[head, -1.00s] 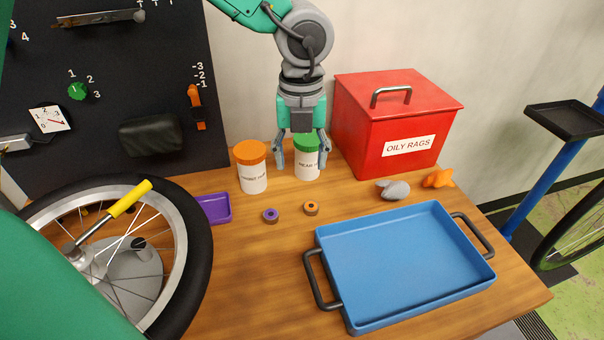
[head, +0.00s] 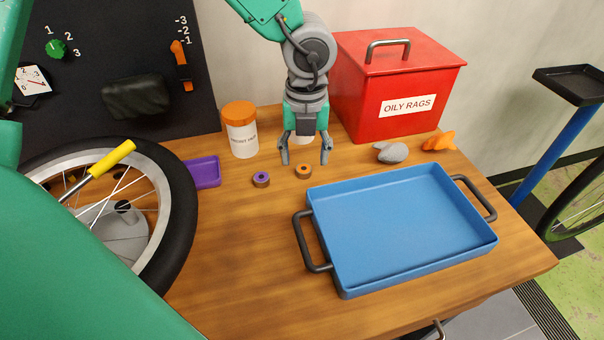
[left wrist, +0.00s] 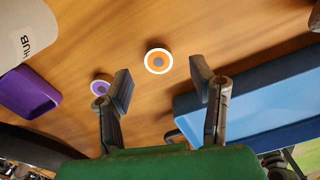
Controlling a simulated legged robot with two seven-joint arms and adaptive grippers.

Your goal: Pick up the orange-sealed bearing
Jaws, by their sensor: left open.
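The orange-sealed bearing (head: 303,171) lies flat on the wooden table, left of the blue tray. In the left wrist view it (left wrist: 158,61) shows as an orange ring with a white rim, ahead of and between the fingers. A purple-sealed bearing (head: 261,179) lies just to its left; the left wrist view shows it (left wrist: 100,87) by the left finger. My left gripper (head: 306,160) is open and empty, pointing down above and slightly behind the orange-sealed bearing. My right gripper is not visible.
A blue tray (head: 400,225) with dark handles stands to the right. An orange-lidded jar (head: 241,139), another jar mostly hidden behind my gripper, and a red oily rags box (head: 400,85) stand behind. A purple tray (head: 205,172) and bicycle wheel (head: 180,215) are left.

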